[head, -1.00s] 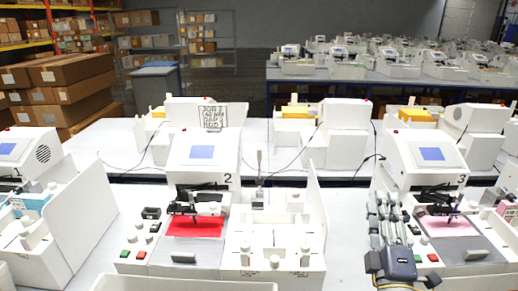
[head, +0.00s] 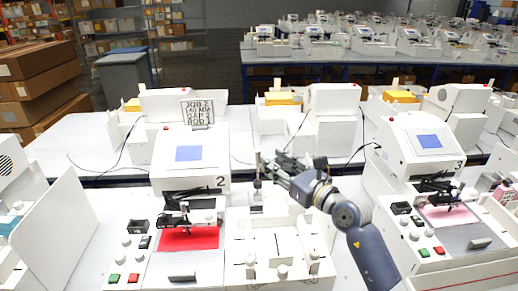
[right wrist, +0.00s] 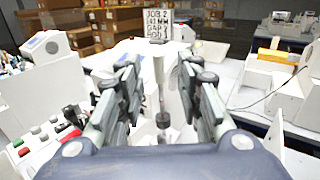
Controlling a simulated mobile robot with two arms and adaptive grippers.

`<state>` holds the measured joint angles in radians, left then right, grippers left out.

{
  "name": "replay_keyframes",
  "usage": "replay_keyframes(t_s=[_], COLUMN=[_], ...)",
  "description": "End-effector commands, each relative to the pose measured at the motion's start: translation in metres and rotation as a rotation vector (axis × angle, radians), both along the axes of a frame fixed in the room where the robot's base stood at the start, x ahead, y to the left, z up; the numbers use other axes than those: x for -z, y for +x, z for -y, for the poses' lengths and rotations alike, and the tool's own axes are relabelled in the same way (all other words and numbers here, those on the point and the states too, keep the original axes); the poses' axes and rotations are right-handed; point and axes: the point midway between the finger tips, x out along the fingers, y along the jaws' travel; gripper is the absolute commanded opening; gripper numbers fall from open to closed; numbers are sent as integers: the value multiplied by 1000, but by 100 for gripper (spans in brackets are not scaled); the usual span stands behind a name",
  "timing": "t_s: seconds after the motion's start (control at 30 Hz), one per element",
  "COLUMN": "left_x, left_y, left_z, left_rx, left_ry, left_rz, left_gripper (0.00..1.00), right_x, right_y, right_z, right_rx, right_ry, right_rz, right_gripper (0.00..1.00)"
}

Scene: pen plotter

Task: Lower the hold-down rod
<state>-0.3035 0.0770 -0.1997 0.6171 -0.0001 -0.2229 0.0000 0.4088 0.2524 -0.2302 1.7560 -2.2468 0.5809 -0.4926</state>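The hold-down rod (head: 257,170) stands upright at the back of the white tray (head: 232,268), right of plotter 2 (head: 190,150). It is a pale shaft with a dark lower piece. My right gripper (head: 277,164) reaches in from the right at the rod's height. In the right wrist view the rod (right wrist: 160,88) shows in the gap between the two spread fingers (right wrist: 157,68), with room on both sides. How deep it sits between them is hard to tell. A card (right wrist: 157,23) behind reads JOB 2 above and ROD 1 below. My left gripper is not in view.
Red paper (head: 188,238) lies on plotter 2's bed. Green (head: 113,278) and red (head: 134,278) buttons sit at its front left. Plotter 3 (head: 415,150) stands right, close to my right arm. A tall white panel (head: 65,225) stands left.

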Motion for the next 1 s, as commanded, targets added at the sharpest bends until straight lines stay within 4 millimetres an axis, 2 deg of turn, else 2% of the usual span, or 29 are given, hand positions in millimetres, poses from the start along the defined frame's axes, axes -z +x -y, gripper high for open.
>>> replay_keyframes(t_s=[0.03, 0.1, 0.17, 0.27, 0.4, 0.5, 0.67, 0.8, 0.83, 0.97, 1.0], left_x=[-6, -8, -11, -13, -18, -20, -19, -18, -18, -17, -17], left_y=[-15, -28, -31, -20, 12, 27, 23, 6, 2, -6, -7], left_z=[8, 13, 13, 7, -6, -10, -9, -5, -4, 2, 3], left_rx=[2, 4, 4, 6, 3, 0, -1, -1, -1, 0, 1], left_ry=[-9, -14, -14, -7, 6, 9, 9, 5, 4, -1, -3], left_rz=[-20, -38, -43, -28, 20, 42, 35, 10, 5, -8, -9], left_gripper=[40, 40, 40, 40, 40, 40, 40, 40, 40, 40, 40], right_x=[-4, -4, -3, -2, -1, -1, -1, -1, -1, -1, -1], right_y=[9, 19, 27, 38, 48, 52, 53, 53, 53, 53, 53], right_z=[-7, -14, -19, -26, -33, -36, -37, -37, -37, -37, -37], right_rx=[-2, -2, -1, -2, -2, -1, -1, -1, -1, -1, -1], right_ry=[2, 2, 2, 2, 2, 1, 2, 2, 2, 2, 2], right_rz=[-3, -2, -1, -2, -1, 0, 0, 0, 0, 0, 0], right_gripper=[33, 33, 33, 33, 33, 33, 33, 33, 28, 0, 0])
